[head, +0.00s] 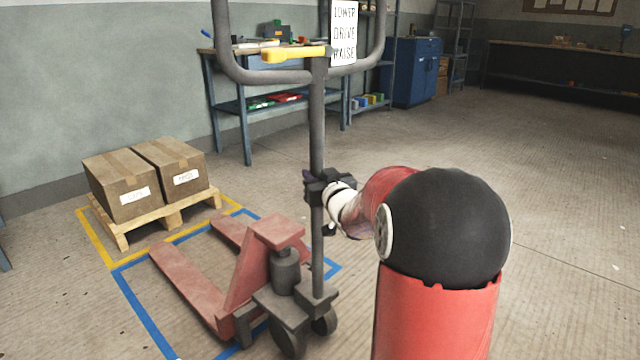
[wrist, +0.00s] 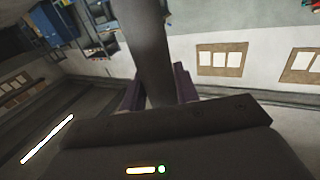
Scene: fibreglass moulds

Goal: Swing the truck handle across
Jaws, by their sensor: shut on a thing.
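The red pallet truck (head: 245,270) stands on the floor left of my arm, its forks pointing to the back left. Its grey handle (head: 317,120) rises upright from the wheel end to a wide loop with a yellow lever (head: 293,54) and a sign reading LOWER, DRIVE, RAISE (head: 343,33). My gripper (head: 318,188) is shut around the handle's shaft at about mid-height. In the wrist view the shaft (wrist: 145,45) passes between my two dark fingers (wrist: 158,88). The contact faces of the fingers are mostly hidden.
Two cardboard boxes (head: 126,186) sit on a wooden pallet (head: 122,238) inside yellow floor tape. Blue tape (head: 143,313) outlines the truck's bay. A workbench (head: 247,130) stands along the wall behind, with a blue cabinet (head: 412,72) farther right. The floor at right is clear.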

